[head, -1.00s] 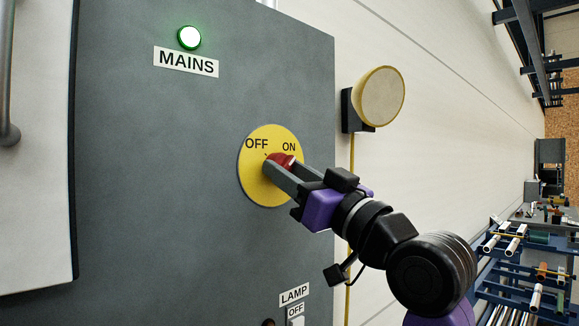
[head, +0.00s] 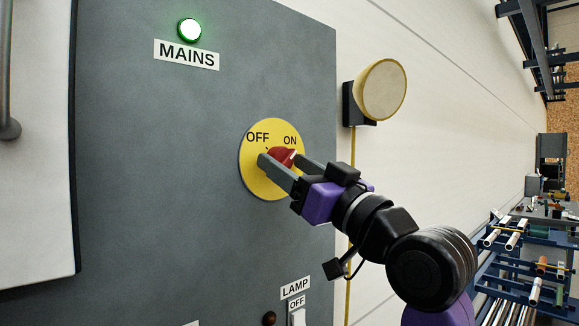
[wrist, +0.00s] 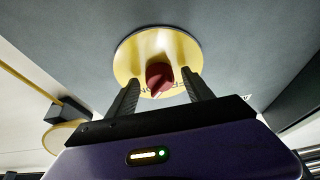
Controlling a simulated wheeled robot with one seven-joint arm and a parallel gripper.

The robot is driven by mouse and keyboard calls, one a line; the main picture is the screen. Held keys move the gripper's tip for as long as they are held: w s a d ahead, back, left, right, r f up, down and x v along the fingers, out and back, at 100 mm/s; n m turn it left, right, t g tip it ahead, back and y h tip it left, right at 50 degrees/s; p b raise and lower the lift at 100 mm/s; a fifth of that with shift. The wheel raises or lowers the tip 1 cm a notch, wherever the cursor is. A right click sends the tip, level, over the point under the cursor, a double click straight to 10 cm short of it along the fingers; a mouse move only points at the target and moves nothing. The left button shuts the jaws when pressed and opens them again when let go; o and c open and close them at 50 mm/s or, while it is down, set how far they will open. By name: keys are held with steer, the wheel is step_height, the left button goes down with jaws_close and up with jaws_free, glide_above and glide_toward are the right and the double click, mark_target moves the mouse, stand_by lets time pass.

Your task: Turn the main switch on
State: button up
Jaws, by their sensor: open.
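The main switch is a red knob (head: 283,157) on a round yellow plate (head: 257,180) marked OFF and ON, on a grey cabinet. The knob's pale pointer mark is towards ON in the head view. A green lamp (head: 188,30) above a MAINS label (head: 186,54) is lit. My gripper (head: 285,165) is open, its two fingers either side of the knob in the head view. In the wrist view the red knob (wrist: 159,77) shows beyond and between the open fingertips (wrist: 161,82), with gaps on both sides. I cannot tell whether a finger touches it.
A LAMP label (head: 295,288) with a white switch (head: 298,317) is low on the cabinet. A round cream lamp (head: 382,90) is on the wall to the right, its yellow cable (head: 352,180) running down. Racks with pipes (head: 515,240) stand far right.

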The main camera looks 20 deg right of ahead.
steer(key=b+v, duration=0.2)
steer(key=v, duration=0.5)
steer(key=shift+s+f, duration=0.15)
steer(key=shift+s, duration=0.2)
steer(key=shift+d, duration=0.1)
